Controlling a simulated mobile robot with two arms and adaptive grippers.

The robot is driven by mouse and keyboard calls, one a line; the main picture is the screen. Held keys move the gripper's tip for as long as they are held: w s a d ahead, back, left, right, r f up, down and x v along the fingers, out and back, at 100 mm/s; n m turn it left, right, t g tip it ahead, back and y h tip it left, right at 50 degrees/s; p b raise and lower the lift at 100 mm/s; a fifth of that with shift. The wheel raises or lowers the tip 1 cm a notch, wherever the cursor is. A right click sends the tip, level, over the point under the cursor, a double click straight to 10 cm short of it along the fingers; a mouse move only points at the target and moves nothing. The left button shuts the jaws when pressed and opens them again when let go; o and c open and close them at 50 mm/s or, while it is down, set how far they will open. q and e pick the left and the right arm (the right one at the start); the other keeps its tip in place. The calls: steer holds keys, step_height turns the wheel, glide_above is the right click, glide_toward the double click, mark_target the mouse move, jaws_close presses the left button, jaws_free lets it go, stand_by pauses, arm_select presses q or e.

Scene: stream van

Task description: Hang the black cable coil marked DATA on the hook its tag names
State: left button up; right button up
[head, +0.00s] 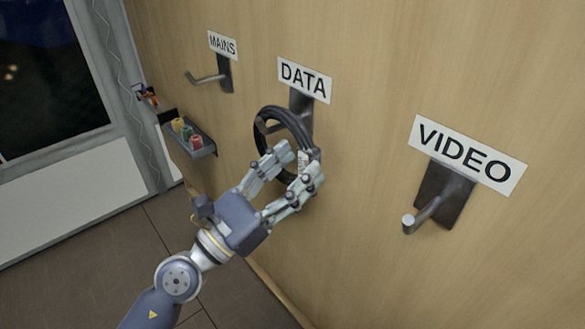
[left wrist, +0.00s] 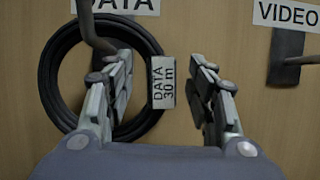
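The black cable coil (head: 291,119) hangs against the wooden wall below the DATA sign (head: 304,79). In the left wrist view the coil (left wrist: 48,80) is around the DATA hook (left wrist: 90,32), whose prong passes in front of the coil's top. Its white tag (left wrist: 162,82) reads "DATA 30 m" and sits on the coil's right side. My left gripper (head: 297,164) is open in front of the coil. In the left wrist view its fingers are apart, one on each side of the tag, and the left finger hides part of the ring. My right gripper is not in view.
An empty VIDEO hook (head: 425,215) sticks out to the right, and an empty MAINS hook (head: 208,79) to the left. A small shelf (head: 201,146) with coloured rolls is fixed low at the left. The wall between the DATA and VIDEO hooks is clear.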

arm_select(q)
steer(key=shift+f, duration=0.15)
steer(key=shift+s+a+f, duration=0.25)
steer(key=shift+s+a, duration=0.1)
steer(key=shift+a, duration=0.1)
steer(key=r+b+v, duration=0.1)
steer(key=b+v, duration=0.1)
steer(key=v, duration=0.7)
steer(key=a+r+b+v, duration=0.1)
steer(key=r+b+v, duration=0.1)
steer(key=v, duration=0.7)
steer(key=shift+s+b, duration=0.35)
